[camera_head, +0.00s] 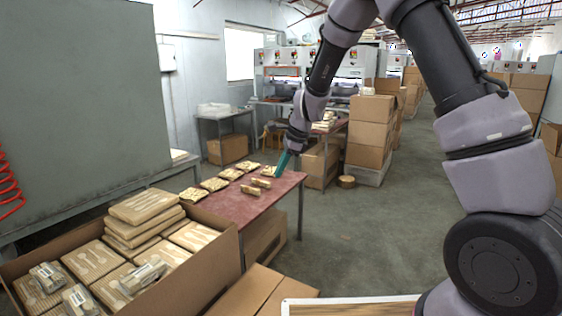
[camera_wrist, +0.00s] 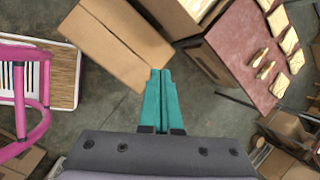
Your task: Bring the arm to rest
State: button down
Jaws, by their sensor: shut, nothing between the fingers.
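My arm arches from the lower right of the head view over to the middle. My gripper (camera_head: 282,163) hangs at its end near the far right corner of the red table (camera_head: 227,205). In the wrist view the two green fingers of my gripper (camera_wrist: 157,98) lie together, with nothing between them. Below the fingertips there is grey floor, a closed cardboard box (camera_wrist: 118,42) and the red table's edge (camera_wrist: 232,62). The fingers appear apart from the box and the table.
Several wooden packs (camera_head: 214,184) lie on the red table. A large open carton (camera_head: 205,275) holds stacked packs at front left. Stacked cardboard boxes (camera_head: 370,130) stand behind my gripper. A pink frame (camera_wrist: 20,95) shows in the wrist view. Floor (camera_head: 385,225) right of the table is clear.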

jog(key=s+d+r+n+t, duration=0.1)
jog(key=s+d+r+n, duration=0.1)
jog(key=s+d+r, duration=0.3)
jog(key=s+d+r+n, duration=0.15)
jog(key=d+r, duration=0.25)
jog(key=r, duration=0.4)
jog(key=s+d+r+n+t, duration=0.1)
jog(key=s+d+r+n, duration=0.1)
jog(key=s+d+r, duration=0.3)
jog(key=s+d+r+n+t+h, duration=0.1)
jog(key=s+d+r+n, duration=0.2)
jog(key=s+d, duration=0.2)
jog(key=s+d+r+n+t+h, duration=0.1)
jog(key=s+d+r+n+t, duration=0.1)
jog(key=s+d, duration=0.4)
jog(key=s+r+n, duration=0.1)
jog(key=s, duration=0.4)
jog(key=shift+s+r, duration=0.2)
jog(key=shift+r, duration=0.15)
jog(key=shift+n, duration=0.25)
